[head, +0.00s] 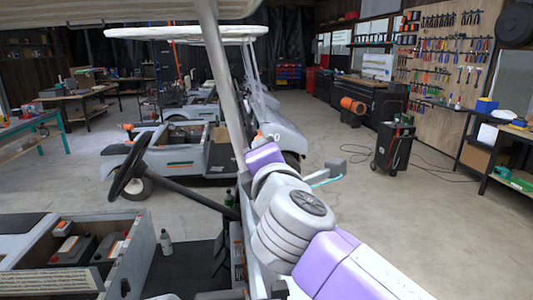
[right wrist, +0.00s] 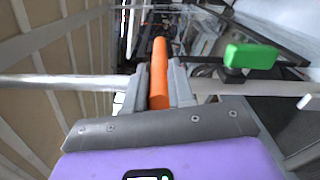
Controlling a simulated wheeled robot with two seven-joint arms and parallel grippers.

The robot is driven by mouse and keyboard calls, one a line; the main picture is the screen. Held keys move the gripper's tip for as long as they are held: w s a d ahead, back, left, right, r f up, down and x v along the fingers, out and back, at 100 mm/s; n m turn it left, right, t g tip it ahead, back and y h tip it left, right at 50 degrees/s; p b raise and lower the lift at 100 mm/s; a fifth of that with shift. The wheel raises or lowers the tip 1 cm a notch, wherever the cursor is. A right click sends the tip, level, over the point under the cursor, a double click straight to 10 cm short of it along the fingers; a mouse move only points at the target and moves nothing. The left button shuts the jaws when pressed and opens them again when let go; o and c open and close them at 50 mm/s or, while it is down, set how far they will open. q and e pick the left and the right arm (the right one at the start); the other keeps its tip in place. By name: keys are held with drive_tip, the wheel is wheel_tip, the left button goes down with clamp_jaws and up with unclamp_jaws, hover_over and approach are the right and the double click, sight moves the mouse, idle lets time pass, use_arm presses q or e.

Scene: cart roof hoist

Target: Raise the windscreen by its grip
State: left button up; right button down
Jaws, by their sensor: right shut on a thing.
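In the right wrist view an orange grip (right wrist: 159,62) stands upright between the two grey fingers of my right gripper (right wrist: 160,82), which is shut on it. The windscreen's pane does not stand out clearly in either view. In the head view my purple and grey right arm reaches up beside the near cart's pale roof post (head: 223,75); its gripper and the grip are hidden there. My left gripper is in neither view.
A green knob (right wrist: 250,56) on a black stem is right of my right fingers. The near cart's steering wheel (head: 128,167) is at the left. Another white cart (head: 190,150) stands beyond. A black trolley (head: 393,148) stands at the right, with clear floor before it.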

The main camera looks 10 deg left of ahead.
drive_tip(key=shift+s+a+r, duration=0.1)
drive_tip(key=shift+a, duration=0.05)
drive_tip(key=c, duration=1)
unclamp_jaws()
drive_tip(key=shift+a, duration=0.15)
drive_tip(key=shift+o, duration=0.2)
drive_tip(key=v, duration=0.7)
drive_tip(key=shift+s+d, duration=0.2)
drive_tip(key=shift+s, duration=0.05)
